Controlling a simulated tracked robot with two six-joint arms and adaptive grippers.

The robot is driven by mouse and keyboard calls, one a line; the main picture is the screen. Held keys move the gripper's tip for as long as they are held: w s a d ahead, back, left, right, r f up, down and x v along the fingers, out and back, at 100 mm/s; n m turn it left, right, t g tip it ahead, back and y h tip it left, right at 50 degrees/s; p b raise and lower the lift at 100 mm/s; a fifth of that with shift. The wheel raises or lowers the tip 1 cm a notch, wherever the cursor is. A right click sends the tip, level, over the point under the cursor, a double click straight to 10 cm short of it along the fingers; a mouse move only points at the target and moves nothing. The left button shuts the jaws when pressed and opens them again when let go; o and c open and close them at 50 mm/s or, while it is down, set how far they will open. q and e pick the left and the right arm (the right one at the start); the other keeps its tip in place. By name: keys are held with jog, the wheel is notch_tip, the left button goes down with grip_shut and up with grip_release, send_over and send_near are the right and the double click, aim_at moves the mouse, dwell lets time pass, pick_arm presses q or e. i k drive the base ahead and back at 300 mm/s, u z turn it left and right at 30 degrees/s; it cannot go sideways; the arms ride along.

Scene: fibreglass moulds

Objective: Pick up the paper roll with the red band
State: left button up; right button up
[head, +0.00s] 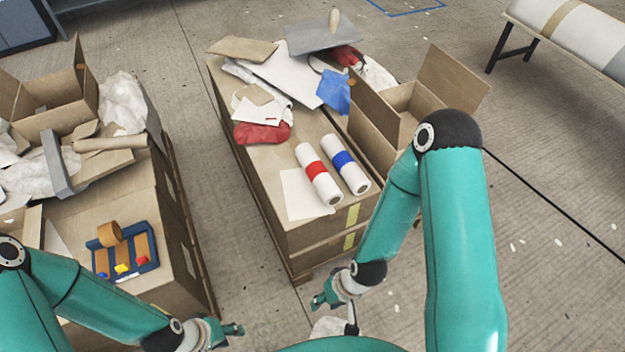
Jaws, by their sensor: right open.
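The paper roll with the red band (317,173) is a white cylinder lying on the front part of the middle cardboard stack (270,165). A similar white roll with a blue band (344,163) lies close to its right, roughly parallel. My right gripper (334,309) is open and empty, in front of the stack and nearer to me than the rolls. My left gripper (231,331) is low at the bottom, between the two stacks, apart from both rolls. Its fingers are seen too edge-on to tell their opening.
White sheets, red and blue cloths and a grey board (323,34) clutter the stack's back. An open carton (405,105) stands right of the rolls. The left stack holds crumpled paper, a cardboard tube (110,143) and a blue tray (152,264). Bare floor separates the stacks.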

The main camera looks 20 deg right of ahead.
aim_at(329, 193)
jog(key=z, duration=0.1)
jog(key=i, duration=0.95)
jog(key=u, duration=0.05)
